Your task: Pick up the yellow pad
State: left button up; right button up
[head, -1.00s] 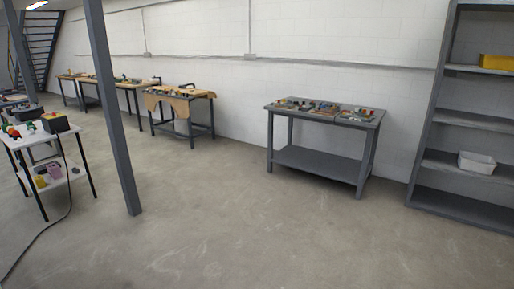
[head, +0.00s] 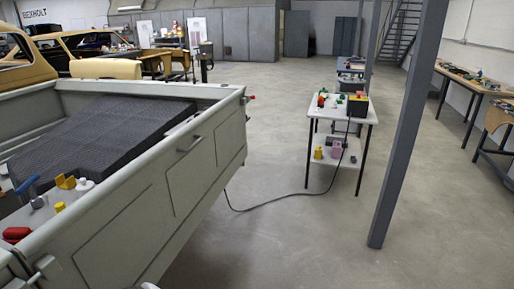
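I cannot tell for sure which thing is the yellow pad. Several small yellow things show. A yellow piece (head: 66,182) lies in the pickup bed at the left, with a smaller yellow one (head: 59,207) near it. A small yellow thing (head: 318,153) stands on the lower shelf of the white table (head: 340,106). A dark box with a yellow part (head: 358,104) sits on that table's top. Neither of my grippers is in view.
The grey pickup (head: 190,160) fills the left, with a dark textured slab (head: 110,130) in its bed. A grey post (head: 405,130) stands right of the white table. A black cable (head: 265,204) crosses the floor. Workbenches (head: 480,85) line the right wall.

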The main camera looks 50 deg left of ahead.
aim_at(60, 207)
jog(key=i+u, duration=0.1)
jog(key=u, duration=0.35)
jog(key=i+u, duration=0.1)
jog(key=u, duration=0.35)
jog(key=i+l+u, duration=0.1)
jog(key=u, duration=0.35)
jog(key=i+l+u, duration=0.1)
jog(key=u, duration=0.35)
jog(key=l+u, duration=0.2)
jog(key=u, duration=0.25)
